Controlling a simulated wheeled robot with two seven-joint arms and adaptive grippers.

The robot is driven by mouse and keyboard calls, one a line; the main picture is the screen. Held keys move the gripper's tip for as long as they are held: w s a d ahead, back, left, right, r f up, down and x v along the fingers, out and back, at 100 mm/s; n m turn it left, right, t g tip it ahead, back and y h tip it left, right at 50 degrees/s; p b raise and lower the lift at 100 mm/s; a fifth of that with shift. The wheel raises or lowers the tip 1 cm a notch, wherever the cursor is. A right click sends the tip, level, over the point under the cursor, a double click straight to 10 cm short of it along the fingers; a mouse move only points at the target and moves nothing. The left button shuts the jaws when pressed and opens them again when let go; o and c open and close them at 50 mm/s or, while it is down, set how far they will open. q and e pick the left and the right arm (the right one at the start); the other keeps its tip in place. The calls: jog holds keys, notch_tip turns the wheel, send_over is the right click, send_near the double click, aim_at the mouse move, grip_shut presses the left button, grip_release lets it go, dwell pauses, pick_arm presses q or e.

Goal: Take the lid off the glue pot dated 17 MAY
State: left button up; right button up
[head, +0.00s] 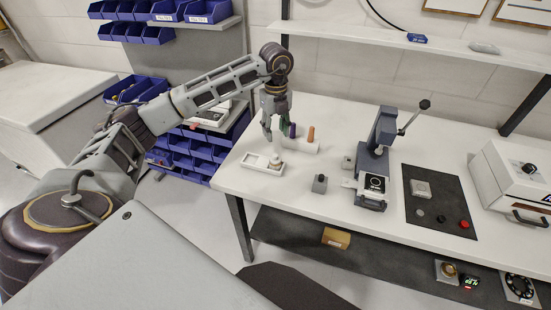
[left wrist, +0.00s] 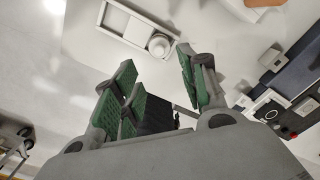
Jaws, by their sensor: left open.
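A small round white pot (head: 277,160) stands at the right end of a shallow white tray (head: 250,170) near the left end of the bench. The pot (left wrist: 159,45) and tray (left wrist: 112,18) also show in the left wrist view. Its round top faces up. I cannot read a date on it, nor tell the lid apart from the body. My left gripper (head: 275,133) is above and behind the pot, fingers pointing down. In the left wrist view the gripper (left wrist: 156,72) is open, with green pads apart and nothing between them. My right gripper is not in view.
A white holder (head: 303,145) with purple and orange handles stands behind the tray. Bare bench lies between the tray and block.

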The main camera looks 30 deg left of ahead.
pick_arm(q)
send_over(275, 155)
jog(key=f, duration=0.4)
jog(key=shift+w+f, duration=0.1)
jog(key=shift+w, duration=0.15)
jog(key=shift+f+p, duration=0.3)
jog(key=shift+f, duration=0.1)
jog(key=shift+f, duration=0.15)
jog(key=shift+s+f+p, duration=0.1)
jog(key=shift+f+p, duration=0.25)
jog(key=shift+f, duration=0.25)
notch_tip(275, 155, down, 3)
jog(key=shift+s+r+p, duration=0.1)
jog(key=shift+r+p, duration=0.05)
jog(key=shift+p, duration=0.25)
jog(key=shift+f, duration=0.55)
